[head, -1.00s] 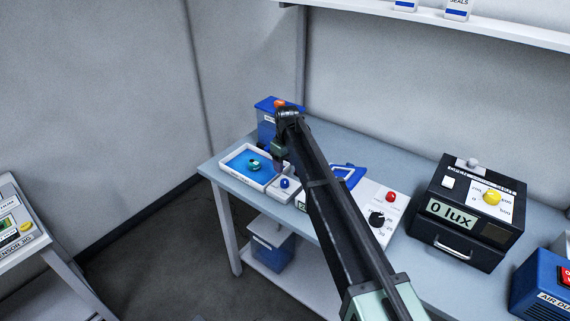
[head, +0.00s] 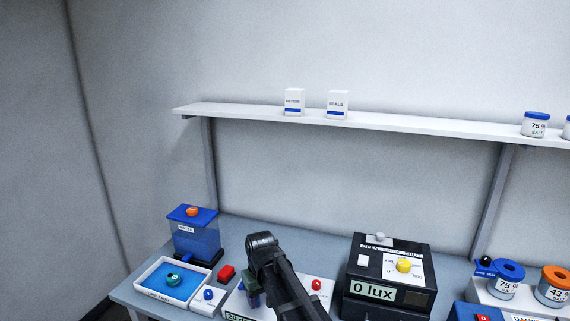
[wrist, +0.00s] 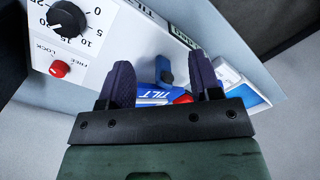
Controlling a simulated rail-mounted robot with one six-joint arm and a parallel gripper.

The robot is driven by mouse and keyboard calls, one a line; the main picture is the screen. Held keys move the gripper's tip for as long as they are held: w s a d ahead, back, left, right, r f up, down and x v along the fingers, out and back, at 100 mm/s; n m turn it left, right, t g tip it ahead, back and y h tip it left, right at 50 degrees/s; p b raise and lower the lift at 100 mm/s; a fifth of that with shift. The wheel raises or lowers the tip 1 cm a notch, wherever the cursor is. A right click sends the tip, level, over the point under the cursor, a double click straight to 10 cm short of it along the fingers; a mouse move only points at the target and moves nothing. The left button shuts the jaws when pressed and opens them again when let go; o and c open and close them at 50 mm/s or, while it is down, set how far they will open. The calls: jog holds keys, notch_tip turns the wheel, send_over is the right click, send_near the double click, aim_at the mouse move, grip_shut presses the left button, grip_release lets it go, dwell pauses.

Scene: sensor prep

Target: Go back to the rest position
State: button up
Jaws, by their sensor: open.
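My gripper (wrist: 163,82) shows in the wrist view with its two dark fingers apart and nothing held between them. In the head view my arm is folded at the bottom centre, above the bench and left of the black lux box (head: 388,275). The fingertips are hidden behind the arm there.
A white tray (head: 143,271) with a blue inside holds a small teal part (head: 173,279). A blue-lidded water tank (head: 195,236) stands behind it. A shelf (head: 420,123) with boxes and jars runs along the wall. More jars (head: 505,283) stand at right.

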jog(key=s+d+m, duration=0.3)
jog(key=s+d, duration=0.4)
jog(key=d, duration=0.5)
jog(key=s+d+m, duration=0.3)
jog(key=s+d, duration=0.5)
jog(key=d, duration=0.4)
jog(key=shift+s+d, duration=0.25)
jog(key=shift+d, duration=0.1)
